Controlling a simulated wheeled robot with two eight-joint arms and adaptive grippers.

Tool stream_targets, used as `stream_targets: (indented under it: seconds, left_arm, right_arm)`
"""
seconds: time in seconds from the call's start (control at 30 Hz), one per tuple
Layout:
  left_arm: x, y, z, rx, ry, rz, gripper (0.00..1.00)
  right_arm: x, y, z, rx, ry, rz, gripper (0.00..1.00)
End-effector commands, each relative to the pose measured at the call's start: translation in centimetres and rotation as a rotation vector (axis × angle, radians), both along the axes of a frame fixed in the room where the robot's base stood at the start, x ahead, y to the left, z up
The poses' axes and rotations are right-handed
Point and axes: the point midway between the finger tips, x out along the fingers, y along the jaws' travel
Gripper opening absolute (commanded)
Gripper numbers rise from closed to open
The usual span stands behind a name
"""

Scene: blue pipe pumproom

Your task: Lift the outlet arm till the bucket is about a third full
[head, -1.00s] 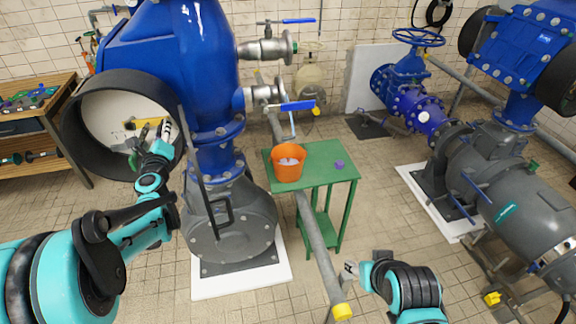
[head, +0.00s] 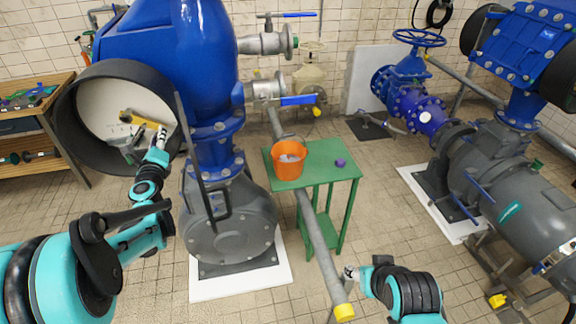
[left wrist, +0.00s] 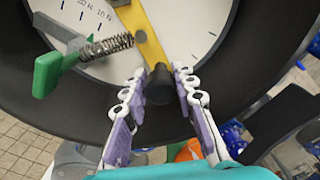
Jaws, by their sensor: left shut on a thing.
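A yellow arm (head: 140,118) lies across the white dial inside a big dark round housing (head: 68,130). In the left wrist view the yellow arm (left wrist: 143,35) ends in a dark peg (left wrist: 159,90). My left gripper (head: 161,132) is at the arm's right end. In the left wrist view its fingers (left wrist: 160,74) are shut on the peg, one on each side. An orange bucket (head: 288,166) stands upright on a green table, with pale content inside; its level is hard to judge. My right gripper (head: 350,273) is low at the front, away from everything; its jaws are too small to read.
A pipe with a blue handle (head: 298,100) is behind the bucket. A green catch with a spring (left wrist: 105,47) sits beside the yellow arm. Large blue pipework (head: 205,75) stands between the dial and the table.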

Motion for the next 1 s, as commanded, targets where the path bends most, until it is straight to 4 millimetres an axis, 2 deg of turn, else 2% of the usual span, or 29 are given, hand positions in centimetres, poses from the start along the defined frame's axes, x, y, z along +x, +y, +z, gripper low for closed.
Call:
stream_targets:
  seconds: [0.17,0.53,0.8,0.83,0.87,1.0]
  left_arm:
    - [0.0,-0.4,-0.4,-0.002,-0.001,-0.014,0.00]
    - [0.0,0.7,-2.5,-0.002,-0.001,-0.014,0.00]
    - [0.0,0.7,-2.5,-0.002,-0.001,-0.016,0.00]
    - [0.0,0.7,-2.5,-0.002,-0.001,-0.016,0.34]
    - [0.0,0.7,-2.5,-0.001,0.000,-0.017,0.42]
    - [0.0,0.9,-2.5,-0.001,0.000,-0.013,0.45]
  right_arm:
    - [0.0,0.0,-0.4,0.000,0.000,0.000,0.50]
    - [0.0,0.0,-2.2,0.000,0.000,0.000,0.50]
    - [0.0,0.0,-2.2,0.000,0.000,0.000,0.50]
    - [0.0,0.0,-2.2,0.000,0.000,0.000,0.50]
    - [0.0,0.0,-2.2,0.000,0.000,0.000,0.50]
    - [0.0,0.0,-2.2,0.000,0.000,0.000,0.50]
